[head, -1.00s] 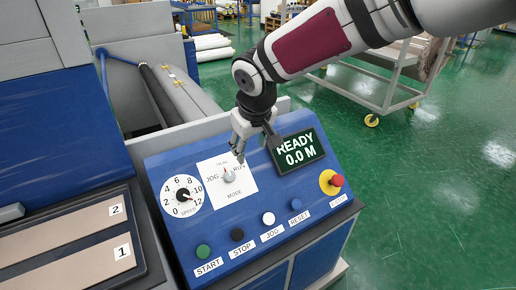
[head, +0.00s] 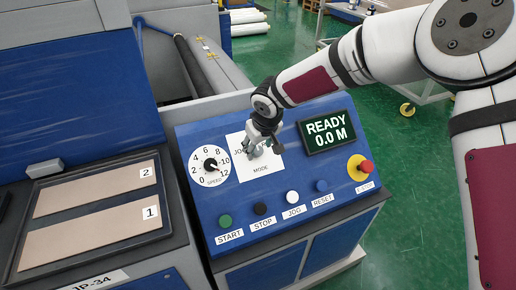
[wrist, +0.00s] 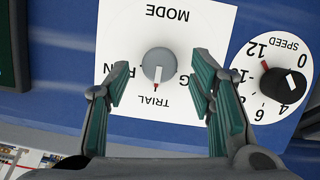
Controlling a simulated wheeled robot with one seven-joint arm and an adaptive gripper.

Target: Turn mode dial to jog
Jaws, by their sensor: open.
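The mode dial (wrist: 158,64) is a round grey knob on a white plate (wrist: 180,22) on the blue panel. In the wrist view, which shows the panel upside down, its white pointer with a red tip points at TRIAL. JOG is partly hidden behind the right finger and RUN behind the left. My gripper (wrist: 161,72) is open, with one green-padded finger on each side of the dial and gaps to both. In the head view my gripper (head: 264,143) is over the white plate and partly covers the dial (head: 256,152).
The speed dial (head: 210,164) is close beside the mode plate. The READY screen (head: 327,131) is on the other side. START, STOP, JOG and RESET buttons (head: 292,197) line the panel's lower part, with the red emergency stop (head: 365,167) at right.

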